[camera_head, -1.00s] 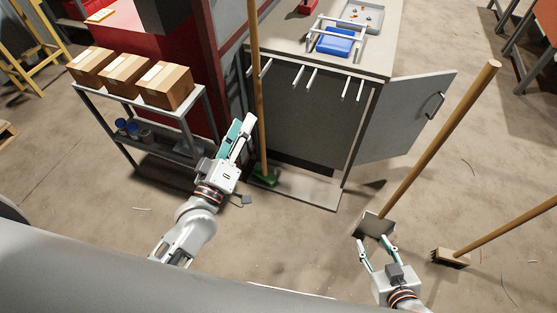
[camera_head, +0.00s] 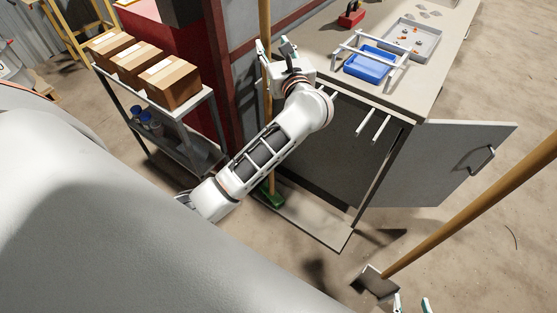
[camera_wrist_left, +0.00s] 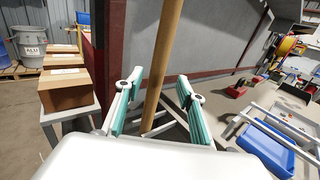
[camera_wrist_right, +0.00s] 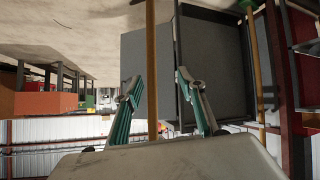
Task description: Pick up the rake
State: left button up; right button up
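A long wooden-handled tool with a green head (camera_head: 272,196) stands upright against the cabinet; I cannot make out tines, so whether it is the rake is unclear. My left gripper (camera_head: 272,50) is raised high at its handle. In the left wrist view the handle (camera_wrist_left: 166,50) passes between the spread fingers of the left gripper (camera_wrist_left: 158,105), with gaps visible. My right gripper (camera_head: 412,305) is mostly cut off at the bottom edge. In the right wrist view the right gripper (camera_wrist_right: 165,105) is open, with a wooden handle (camera_wrist_right: 152,60) in line between its fingers; contact is unclear.
A second wooden handle (camera_head: 470,215) with a flat grey head (camera_head: 376,282) leans at the right. The cabinet's open door (camera_head: 440,165) juts toward it. A shelf with cardboard boxes (camera_head: 172,82) stands left. The worktop holds a blue tray (camera_head: 368,62) and white rack bars.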

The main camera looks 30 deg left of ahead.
aim_at(267, 34)
pick_arm(q)
jog(key=x, duration=0.7)
jog(key=shift+a+r, duration=0.2)
jog(key=shift+r, duration=0.05)
grip_shut()
jog(key=shift+r, duration=0.15)
